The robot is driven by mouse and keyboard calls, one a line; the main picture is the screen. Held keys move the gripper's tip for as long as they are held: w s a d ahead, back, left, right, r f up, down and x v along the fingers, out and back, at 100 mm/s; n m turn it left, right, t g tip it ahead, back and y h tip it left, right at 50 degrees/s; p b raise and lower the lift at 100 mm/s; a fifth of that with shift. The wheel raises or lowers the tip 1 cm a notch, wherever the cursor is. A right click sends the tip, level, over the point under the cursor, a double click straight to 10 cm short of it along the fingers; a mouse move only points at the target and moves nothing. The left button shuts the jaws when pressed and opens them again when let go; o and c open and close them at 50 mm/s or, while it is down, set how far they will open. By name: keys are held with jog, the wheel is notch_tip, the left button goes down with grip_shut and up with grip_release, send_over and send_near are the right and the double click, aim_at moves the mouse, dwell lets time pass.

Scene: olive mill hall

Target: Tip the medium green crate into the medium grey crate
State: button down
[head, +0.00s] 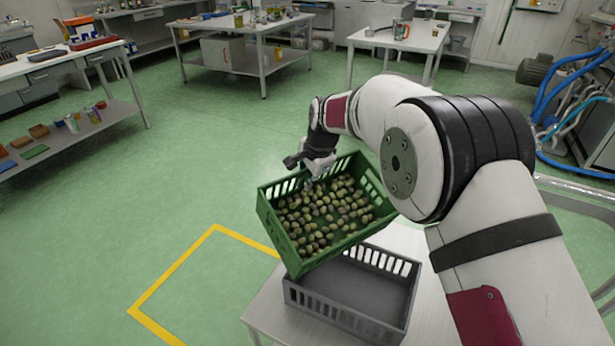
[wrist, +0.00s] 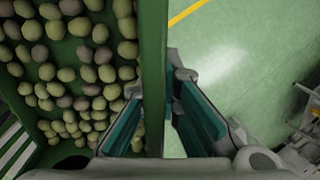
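The green crate (head: 278,238) is full of many olives (head: 325,210) and hangs in the air, tilted, above the grey crate. My gripper (head: 314,178) is at its far rim. In the wrist view the crate's green wall (wrist: 153,60) runs between the two teal-padded fingers of my gripper (wrist: 168,115), and olives (wrist: 75,70) lie to its left. The fingers look closed about the wall, though contact on both sides is hard to see. The grey crate (head: 345,318) stands upright on a light table; the part of its inside that shows is bare, and the green crate hides its far left part.
The light table (head: 262,318) under the grey crate has little free room around it. A yellow line (head: 170,275) marks the green floor at left. Workbenches (head: 240,40) and a shelf table (head: 75,130) stand farther back. Blue hoses (head: 560,100) lie at right.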

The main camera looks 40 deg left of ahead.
jog(key=shift+s+d+r+t+y+p, duration=0.15)
jog(key=shift+r+y+p, duration=0.35)
jog(key=shift+r, duration=0.25)
jog(key=shift+w+d+r+t+y+p, duration=0.1)
jog(key=shift+d+r+t+y+p, duration=0.1)
jog(key=shift+r+y+p, duration=0.4)
jog(key=shift+s+d+r+t+y+p, duration=0.15)
jog(key=shift+r+y+p, duration=0.25)
jog(key=shift+r, duration=0.45)
jog(key=shift+d+r+y, duration=0.4)
jog(key=shift+d+r, duration=0.05)
jog(key=shift+r, duration=0.15)
jog(key=s+d+r+t+y+b, duration=0.2)
jog(key=d+y+b, duration=0.4)
jog(key=d+b, duration=0.2)
jog(key=s+d+r+t+y+b, duration=0.2)
jog(key=d+y+b, duration=0.4)
jog(key=d+b, duration=0.3)
jog(key=shift+s+b, duration=0.65)
jog(key=shift+b, duration=1.1)
